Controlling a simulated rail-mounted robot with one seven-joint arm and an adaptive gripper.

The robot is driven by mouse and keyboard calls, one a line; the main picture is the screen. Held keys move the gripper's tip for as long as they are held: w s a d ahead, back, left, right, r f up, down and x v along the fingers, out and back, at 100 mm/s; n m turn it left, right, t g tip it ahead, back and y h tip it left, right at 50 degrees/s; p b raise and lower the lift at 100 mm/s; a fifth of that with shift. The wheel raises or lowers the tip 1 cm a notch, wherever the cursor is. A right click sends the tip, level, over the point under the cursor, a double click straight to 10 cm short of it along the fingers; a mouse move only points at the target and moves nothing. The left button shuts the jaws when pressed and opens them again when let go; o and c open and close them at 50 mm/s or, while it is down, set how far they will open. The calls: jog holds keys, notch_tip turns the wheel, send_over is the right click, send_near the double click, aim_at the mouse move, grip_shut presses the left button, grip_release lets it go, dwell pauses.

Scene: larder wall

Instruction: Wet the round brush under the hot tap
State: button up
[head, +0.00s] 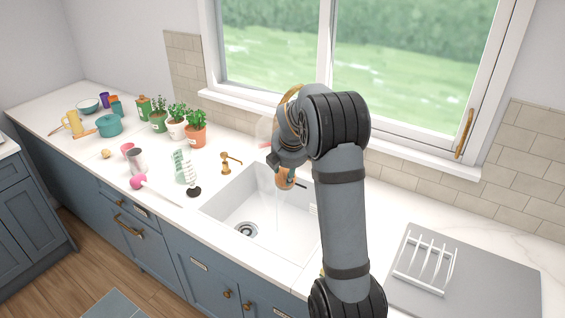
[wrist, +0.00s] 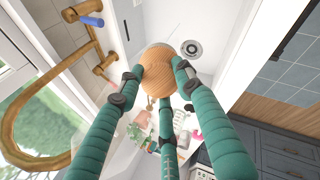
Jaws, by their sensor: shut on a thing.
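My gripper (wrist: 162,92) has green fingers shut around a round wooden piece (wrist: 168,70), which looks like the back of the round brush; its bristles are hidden. In the head view the gripper and the wooden piece (head: 286,181) are above the sink (head: 232,208), near its back right. The tall brass tap (head: 292,93) stands behind the arm, mostly hidden; its curved spout (wrist: 35,158) fills the left of the wrist view. A blue-marked lever (wrist: 92,20) is on a brass fitting. A thin stream of water (head: 277,212) appears below the gripper; whether it meets the brush is unclear.
A brass fixture (head: 230,160) stands behind the sink's left side. A white rack (head: 427,262) is on the right. The drain (wrist: 191,48) is clear.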

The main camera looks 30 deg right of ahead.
jog(key=s+a+r, duration=0.1)
jog(key=s+r, duration=0.3)
jog(key=shift+s+a+p, duration=0.35)
jog(key=shift+p, duration=0.1)
dwell(0.6)
